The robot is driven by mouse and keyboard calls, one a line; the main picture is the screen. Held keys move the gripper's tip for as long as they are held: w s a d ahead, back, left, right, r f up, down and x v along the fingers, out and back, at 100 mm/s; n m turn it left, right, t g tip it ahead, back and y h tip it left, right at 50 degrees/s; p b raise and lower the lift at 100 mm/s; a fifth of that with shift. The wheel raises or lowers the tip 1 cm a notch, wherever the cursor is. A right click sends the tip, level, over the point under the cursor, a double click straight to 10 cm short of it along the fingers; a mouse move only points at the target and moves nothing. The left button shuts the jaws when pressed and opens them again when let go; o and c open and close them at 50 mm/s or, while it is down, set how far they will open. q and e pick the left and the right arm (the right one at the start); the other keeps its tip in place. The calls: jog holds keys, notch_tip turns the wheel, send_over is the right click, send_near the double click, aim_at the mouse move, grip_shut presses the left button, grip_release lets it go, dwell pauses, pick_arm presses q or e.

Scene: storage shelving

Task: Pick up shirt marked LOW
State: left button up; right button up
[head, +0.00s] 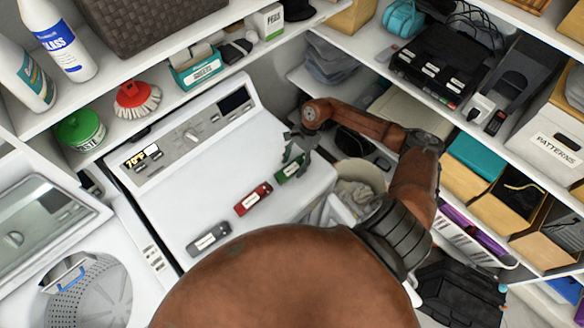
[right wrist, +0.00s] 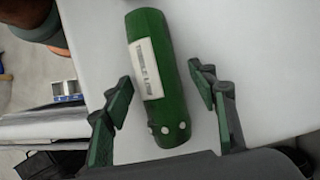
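A long green item (head: 290,169) lies on the white dryer top near its right edge. In the right wrist view the green item (right wrist: 157,80) has a white label that appears to read "TUMBLE LOW". A red item (head: 253,199) and a grey item (head: 208,239) with white labels lie on the dryer in a diagonal line from it; their labels are too small to read. My right gripper (head: 296,150) is over the green item. In the wrist view its open fingers (right wrist: 163,88) are on either side of it, with gaps visible. My left gripper is not in view.
The dryer's control panel (head: 190,135) rises behind the items. A washer (head: 75,270) with its lid open stands at left. A shelf (head: 190,95) with bottles, brushes and boxes runs above. Packed shelves stand at right, beside a bin (head: 357,175).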

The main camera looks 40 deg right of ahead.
jog(key=c, duration=0.9)
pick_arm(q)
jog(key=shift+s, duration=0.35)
pick_arm(e)
jog(key=shift+c, duration=0.6)
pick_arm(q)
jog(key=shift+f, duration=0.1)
pick_arm(e)
jog(key=shift+r, duration=0.1)
